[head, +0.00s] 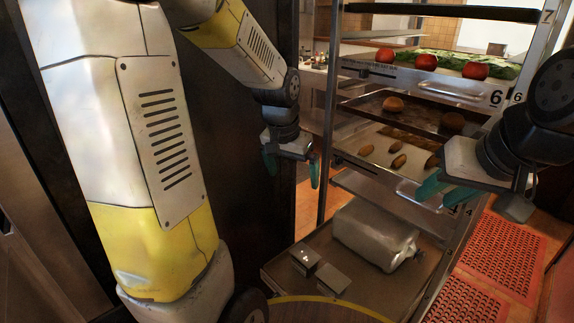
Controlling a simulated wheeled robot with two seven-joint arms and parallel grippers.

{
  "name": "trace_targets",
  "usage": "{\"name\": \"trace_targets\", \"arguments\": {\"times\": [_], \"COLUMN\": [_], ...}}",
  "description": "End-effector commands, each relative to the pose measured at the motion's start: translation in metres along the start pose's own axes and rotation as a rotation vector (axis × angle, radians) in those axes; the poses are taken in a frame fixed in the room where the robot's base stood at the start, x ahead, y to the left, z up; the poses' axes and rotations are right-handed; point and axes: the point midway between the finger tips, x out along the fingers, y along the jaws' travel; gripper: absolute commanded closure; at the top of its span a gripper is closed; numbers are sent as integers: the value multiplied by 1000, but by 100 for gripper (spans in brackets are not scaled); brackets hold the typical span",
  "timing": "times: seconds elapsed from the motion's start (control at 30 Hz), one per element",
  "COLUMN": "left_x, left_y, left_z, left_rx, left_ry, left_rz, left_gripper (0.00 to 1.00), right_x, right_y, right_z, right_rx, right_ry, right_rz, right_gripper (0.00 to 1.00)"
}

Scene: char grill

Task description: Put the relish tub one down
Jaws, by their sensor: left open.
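No thing in view is clearly marked as the relish tub. Two small grey metal tubs, one (306,257) beside the other (331,277), sit on the low tray (395,290) of the rack, and I cannot tell whether either is it. My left gripper (292,168) hangs fingers-down left of the rack, open and empty, above and apart from the small tubs. My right gripper (440,190) is at the rack's right side, near the middle shelves. Its teal fingers point left and partly overlap in view, so I cannot see whether they are apart.
Upper shelves carry tomatoes (426,62) on greens, buns (451,120) and potato-like pieces (398,161). The rack's metal uprights (330,120) stand close to both grippers. Red mats (500,255) cover the floor at right.

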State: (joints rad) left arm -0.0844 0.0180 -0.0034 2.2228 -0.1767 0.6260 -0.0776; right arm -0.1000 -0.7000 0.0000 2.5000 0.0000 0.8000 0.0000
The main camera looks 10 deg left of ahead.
Motion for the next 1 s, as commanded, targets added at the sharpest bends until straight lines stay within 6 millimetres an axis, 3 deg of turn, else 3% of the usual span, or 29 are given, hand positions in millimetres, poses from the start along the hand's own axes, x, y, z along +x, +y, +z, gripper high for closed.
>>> {"name": "trace_targets", "arguments": {"times": [0.03, 0.2, 0.43, 0.7, 1.0], "left_x": [-21, -74, -123, -143, -144], "left_y": [2, 12, 29, 41, 42], "left_z": [7, 38, 86, 117, 119], "left_rx": [-21, -89, -169, -212, -216], "left_ry": [32, 109, 210, 268, 271], "left_rz": [1, 17, 51, 79, 82], "left_gripper": [0, 0, 0, 0, 0], "right_x": [0, 0, 0, 0, 0], "right_y": [0, 0, 0, 0, 0], "right_z": [0, 0, 0, 0, 0], "right_rx": [0, 0, 0, 0, 0], "right_ry": [0, 0, 0, 0, 0], "right_rz": [0, 0, 0, 0, 0], "right_gripper": [64, 64, 64, 64, 64]}}
